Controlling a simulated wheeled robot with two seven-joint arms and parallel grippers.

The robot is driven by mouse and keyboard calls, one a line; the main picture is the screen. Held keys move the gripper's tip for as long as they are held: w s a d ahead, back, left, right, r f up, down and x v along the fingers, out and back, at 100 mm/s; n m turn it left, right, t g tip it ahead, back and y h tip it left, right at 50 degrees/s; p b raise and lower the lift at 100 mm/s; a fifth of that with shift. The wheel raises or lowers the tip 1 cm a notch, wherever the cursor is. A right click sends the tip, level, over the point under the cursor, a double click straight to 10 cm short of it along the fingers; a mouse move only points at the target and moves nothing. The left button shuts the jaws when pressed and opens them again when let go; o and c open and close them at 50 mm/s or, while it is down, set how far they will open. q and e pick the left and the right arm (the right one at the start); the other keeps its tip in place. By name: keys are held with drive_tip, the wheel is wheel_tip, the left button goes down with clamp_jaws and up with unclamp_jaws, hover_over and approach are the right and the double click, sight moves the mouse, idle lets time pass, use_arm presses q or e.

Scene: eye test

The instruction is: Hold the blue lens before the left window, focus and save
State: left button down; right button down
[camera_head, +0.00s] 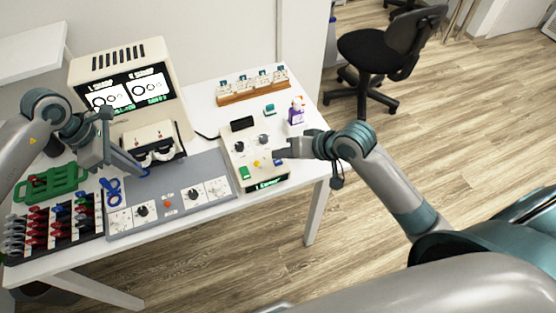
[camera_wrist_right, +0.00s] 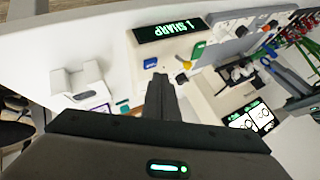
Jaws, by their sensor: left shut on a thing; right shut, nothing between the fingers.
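My left gripper (camera_head: 143,171) is shut in front of the white viewer box (camera_head: 148,132), just below its left window (camera_head: 142,160). What it holds, taken as the blue lens, is too small to make out at the fingertips. The right window (camera_head: 167,153) is clear of the gripper. My right gripper (camera_head: 279,154) is shut and empty over the control box (camera_head: 240,150), by its yellow button (camera_head: 256,163) and blue button (camera_head: 278,162). The box's lit display (camera_wrist_right: 170,29) reads SHARP after one character. My right fingers also show in the wrist view (camera_wrist_right: 160,85).
A monitor (camera_head: 127,66) with two round figures stands behind the viewer. A blue looped object (camera_head: 112,191), a green holder (camera_head: 48,184) and a lens rack (camera_head: 52,232) lie at left. A grey dial panel (camera_head: 190,172) lies centre.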

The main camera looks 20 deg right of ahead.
sight(282, 164)
drive_tip(key=shift+f, duration=0.2)
idle(0.3)
drive_tip(key=shift+f, duration=0.25)
drive_tip(key=shift+f, duration=0.4)
idle(1.0)
drive_tip(key=shift+r, duration=0.85)
drive_tip(key=shift+r, duration=0.15)
wheel_tip(282, 164, up, 5)
drive_tip(key=shift+f, duration=0.15)
idle(0.5)
idle(0.5)
